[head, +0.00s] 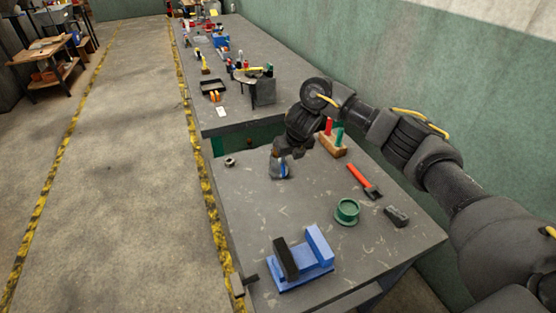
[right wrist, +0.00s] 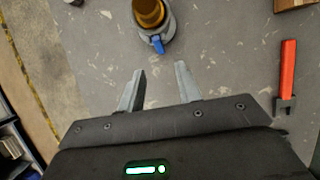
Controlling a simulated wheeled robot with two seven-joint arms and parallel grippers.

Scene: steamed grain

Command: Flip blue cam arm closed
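A round grey fixture with an amber middle (right wrist: 148,14) stands on the workbench, at the top of the right wrist view. Its blue cam arm (right wrist: 158,44) sticks out from the near side toward my right gripper (right wrist: 160,86). That gripper is open and empty, its two fingers apart, with bare bench between them and the blue arm. In the head view the blue cam arm (head: 284,172) shows small below my right wrist, and the wrist partly hides the fixture. I cannot tell the arm's tilt exactly. My left gripper is not in view.
A red-handled hammer (head: 359,177), a green round part (head: 347,210) and a dark block (head: 397,216) lie to the right. A blue vise (head: 318,247) sits at the near edge. A wooden block with red and green pegs (head: 333,146) stands behind. The bench middle is clear.

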